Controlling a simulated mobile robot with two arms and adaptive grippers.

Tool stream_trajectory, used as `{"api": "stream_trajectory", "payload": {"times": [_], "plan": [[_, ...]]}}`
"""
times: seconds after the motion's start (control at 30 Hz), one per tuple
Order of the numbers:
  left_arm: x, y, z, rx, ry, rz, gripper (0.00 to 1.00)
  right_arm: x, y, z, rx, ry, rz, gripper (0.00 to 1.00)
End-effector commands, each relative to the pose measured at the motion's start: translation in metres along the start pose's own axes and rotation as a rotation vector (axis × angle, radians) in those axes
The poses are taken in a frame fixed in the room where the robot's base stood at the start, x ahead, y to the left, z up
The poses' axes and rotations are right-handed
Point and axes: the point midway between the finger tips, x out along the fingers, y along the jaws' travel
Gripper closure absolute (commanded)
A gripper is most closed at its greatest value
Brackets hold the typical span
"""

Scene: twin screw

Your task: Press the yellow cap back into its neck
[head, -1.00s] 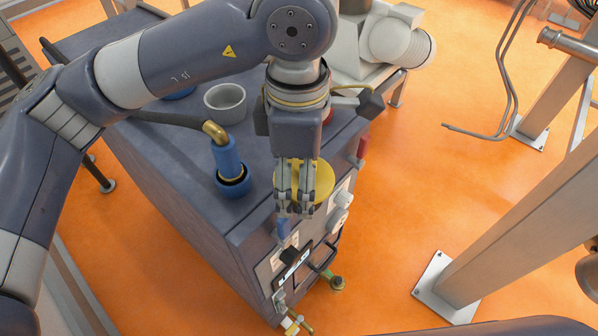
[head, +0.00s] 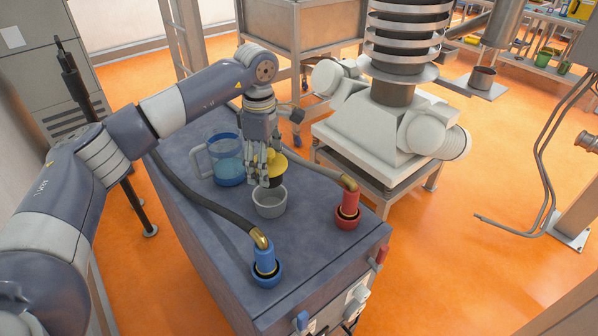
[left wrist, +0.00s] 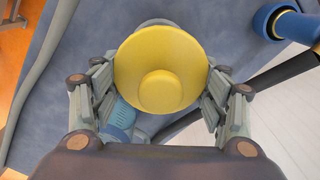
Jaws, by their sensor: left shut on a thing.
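The yellow cap (head: 277,164) is between the fingers of my left gripper (head: 264,178), which is shut on it. The cap's round yellow top with its raised centre (left wrist: 160,85) fills the middle of the left wrist view. The grey round neck (head: 269,204) stands open on top of the dark blue unit. In the head view, the cap and fingers are just above and behind the neck's far rim. I cannot tell the exact gap. In the left wrist view, the cap hides most of what lies beyond it. My right gripper is not in view.
A blue-tinted jug (head: 228,165) stands left of the cap on the unit's top (head: 205,215). A white machine (head: 375,135) is behind to the right.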

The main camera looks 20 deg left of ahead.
Motion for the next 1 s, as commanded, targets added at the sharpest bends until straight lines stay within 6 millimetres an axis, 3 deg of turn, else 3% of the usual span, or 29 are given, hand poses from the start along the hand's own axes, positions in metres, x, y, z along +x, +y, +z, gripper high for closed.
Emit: {"api": "stream_trajectory", "payload": {"times": [0.1, 0.63, 1.0], "plan": [[0.002, 0.002, -0.008, -0.003, 0.000, -0.001, 0.56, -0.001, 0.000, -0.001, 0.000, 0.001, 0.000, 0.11], [0.036, 0.001, -0.008, -0.003, 0.000, 0.000, 0.56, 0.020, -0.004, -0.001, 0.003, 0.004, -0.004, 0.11], [0.038, 0.001, -0.008, -0.003, 0.000, 0.000, 0.56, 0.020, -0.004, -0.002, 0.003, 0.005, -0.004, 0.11]]}}
